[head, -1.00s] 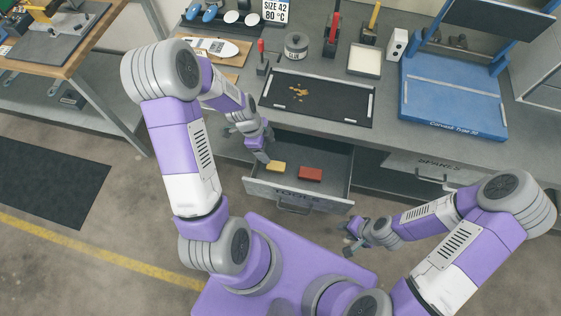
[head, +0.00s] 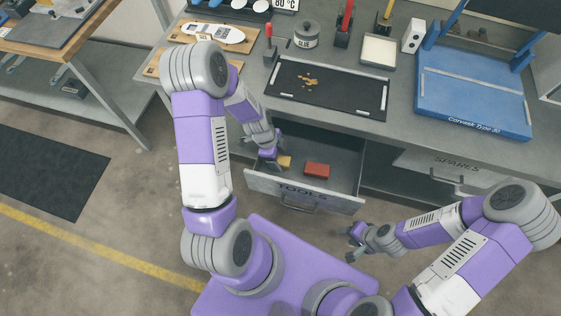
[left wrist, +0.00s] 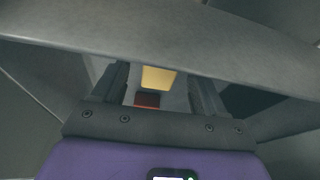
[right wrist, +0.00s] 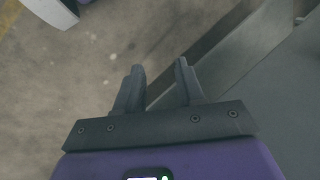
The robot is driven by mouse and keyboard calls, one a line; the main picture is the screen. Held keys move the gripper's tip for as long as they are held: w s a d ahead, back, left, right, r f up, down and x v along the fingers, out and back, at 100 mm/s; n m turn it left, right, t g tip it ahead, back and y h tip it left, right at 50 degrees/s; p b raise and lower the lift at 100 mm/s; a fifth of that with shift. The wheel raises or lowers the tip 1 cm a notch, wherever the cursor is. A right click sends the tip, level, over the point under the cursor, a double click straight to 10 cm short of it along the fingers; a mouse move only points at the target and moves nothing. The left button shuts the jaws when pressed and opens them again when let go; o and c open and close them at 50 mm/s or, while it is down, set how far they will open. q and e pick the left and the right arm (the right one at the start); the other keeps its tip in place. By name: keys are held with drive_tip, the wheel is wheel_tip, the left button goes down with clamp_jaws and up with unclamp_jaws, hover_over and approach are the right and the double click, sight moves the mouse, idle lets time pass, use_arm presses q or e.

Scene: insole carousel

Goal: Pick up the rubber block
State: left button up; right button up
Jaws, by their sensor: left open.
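Two small blocks lie in the open drawer (head: 340,188) labelled TOOLS: a yellow block (head: 285,162) at the left and a red block (head: 317,170) to its right. I cannot tell from looks which is rubber. My left gripper (head: 270,162) is down in the drawer's left part beside the yellow block, partly covering it. My right gripper (head: 352,243) is open and empty, in front of the bench.
The bench above the drawer holds a black tray (head: 325,90) with small yellowish pieces, a glue pot (head: 306,36) and a blue press (head: 470,95). The drawer's front panel (head: 260,184) and the bench edge surround my left gripper. The drawer's right side is free.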

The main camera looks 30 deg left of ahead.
use_arm(q)
drive_tip(key=shift+d+f, duration=0.1)
drive_tip(key=shift+f, duration=0.25)
drive_tip(key=shift+c, duration=0.4)
drive_tip(key=c, duration=1.1)
wheel_tip(320, 180, up, 10)
drive_tip(key=p, duration=0.3)
